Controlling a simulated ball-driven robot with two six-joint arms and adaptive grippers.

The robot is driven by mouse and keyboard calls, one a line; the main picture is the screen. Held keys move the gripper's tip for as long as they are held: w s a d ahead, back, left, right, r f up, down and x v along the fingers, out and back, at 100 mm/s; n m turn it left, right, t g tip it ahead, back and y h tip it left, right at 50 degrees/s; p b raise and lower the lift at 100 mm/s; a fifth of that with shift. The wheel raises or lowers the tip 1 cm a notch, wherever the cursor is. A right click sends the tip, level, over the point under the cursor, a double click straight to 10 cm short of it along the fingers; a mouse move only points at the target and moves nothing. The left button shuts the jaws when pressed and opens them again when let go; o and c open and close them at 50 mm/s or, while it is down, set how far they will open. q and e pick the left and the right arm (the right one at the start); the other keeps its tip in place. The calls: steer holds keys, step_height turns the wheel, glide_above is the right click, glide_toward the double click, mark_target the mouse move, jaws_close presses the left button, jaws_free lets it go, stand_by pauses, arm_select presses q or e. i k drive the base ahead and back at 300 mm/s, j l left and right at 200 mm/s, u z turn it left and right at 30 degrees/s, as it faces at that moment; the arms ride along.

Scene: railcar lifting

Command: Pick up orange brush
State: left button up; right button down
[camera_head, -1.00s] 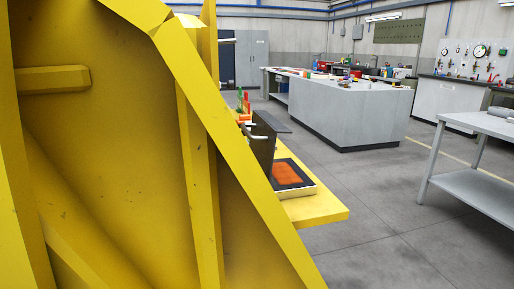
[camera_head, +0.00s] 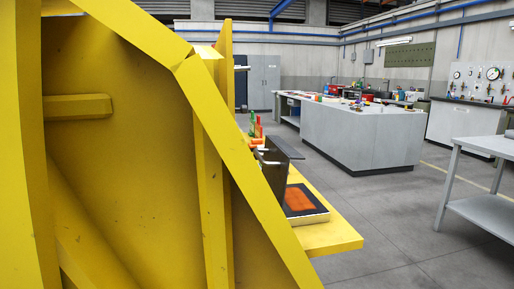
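I cannot make out an orange brush for certain. A flat orange patch (camera_head: 298,199) lies in a dark-framed tray (camera_head: 313,215) on the yellow ledge (camera_head: 340,238) beyond the big yellow structure. A small upright orange-red thing (camera_head: 253,127) stands farther back on that ledge, beside something green; it is too small to identify. Neither of my grippers shows in the view.
The large yellow frame (camera_head: 130,140) fills the left and blocks what lies behind it. A grey workbench (camera_head: 362,140) with many small items stands across the floor. A grey metal table (camera_head: 485,212) is at the right. The floor (camera_head: 390,220) between them is clear.

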mark_target(256, 142)
steer(key=k+l, duration=0.15)
steer(key=l, duration=0.25)
steer(key=k+l, duration=0.1)
steer(key=l, duration=0.3)
steer(key=l+u, duration=0.4)
steer(key=l, duration=2.95)
steer(key=i+l, duration=0.2)
steer(key=i+l+u, duration=0.15)
steer(key=l, duration=0.25)
steer(key=i+l, duration=0.2)
steer(key=i+l+u, duration=0.1)
steer(key=l, duration=0.35)
steer(key=i+l+u, duration=0.1)
steer(key=i+l, duration=0.15)
steer(key=i+l+u, duration=0.1)
steer(key=i, duration=0.4)
steer(key=i+l+u, duration=0.1)
steer(key=i, duration=0.45)
steer(key=i+l+u, duration=0.1)
steer(key=i+l, duration=0.25)
steer(key=i, duration=0.15)
